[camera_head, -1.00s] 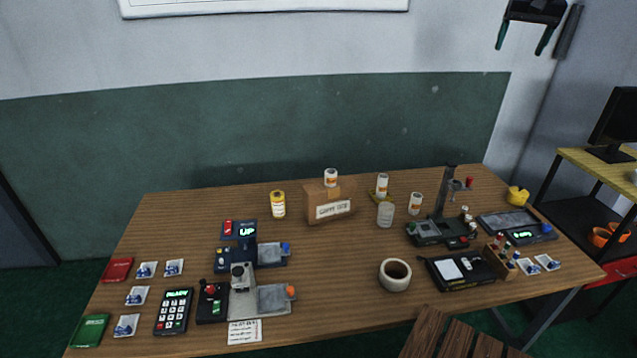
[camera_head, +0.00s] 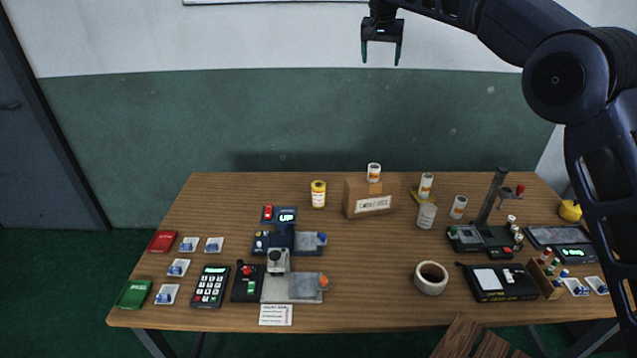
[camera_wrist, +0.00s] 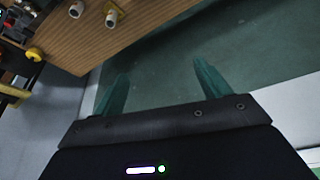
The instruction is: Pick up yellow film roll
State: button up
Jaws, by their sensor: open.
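The yellow film roll (camera_head: 318,194) is a small upright yellow cylinder with a pale label. It stands at the back of the wooden table (camera_head: 240,195), left of the cardboard box. My gripper (camera_head: 382,56) is open and empty, high above the table in front of the wall, up and to the right of the yellow roll. In the wrist view, its two green fingers (camera_wrist: 160,90) are spread apart with nothing between them. I cannot make out the yellow film roll in the wrist view.
The cardboard box (camera_head: 358,203) carries a white-orange roll (camera_head: 374,172). More white rolls, a clear cup (camera_head: 427,215) and a stand device (camera_head: 485,235) are to its right. A press-like device (camera_head: 280,260) stands in front of the yellow roll. Table left of the roll is clear.

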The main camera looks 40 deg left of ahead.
jog(key=s+a+f+n, duration=0.1)
jog(key=s+a+f, duration=0.6)
jog(key=s+a, duration=0.6)
send_over(319, 186)
jog(key=s+d, duration=0.1)
jog(key=s, duration=0.1)
notch_tip(319, 186, down, 36)
jog(key=x, duration=0.4)
jog(key=shift+w+f, duration=0.15)
jog(key=shift+f, duration=0.1)
jog(key=shift+a+x, duration=0.2)
jog(key=shift+x, duration=1.2)
jog(key=shift+a+x, duration=0.25)
jog(key=shift+x, duration=1.1)
jog(key=shift+r, duration=0.1)
jog(key=c, duration=1.1)
jog(key=shift+c, duration=0.2)
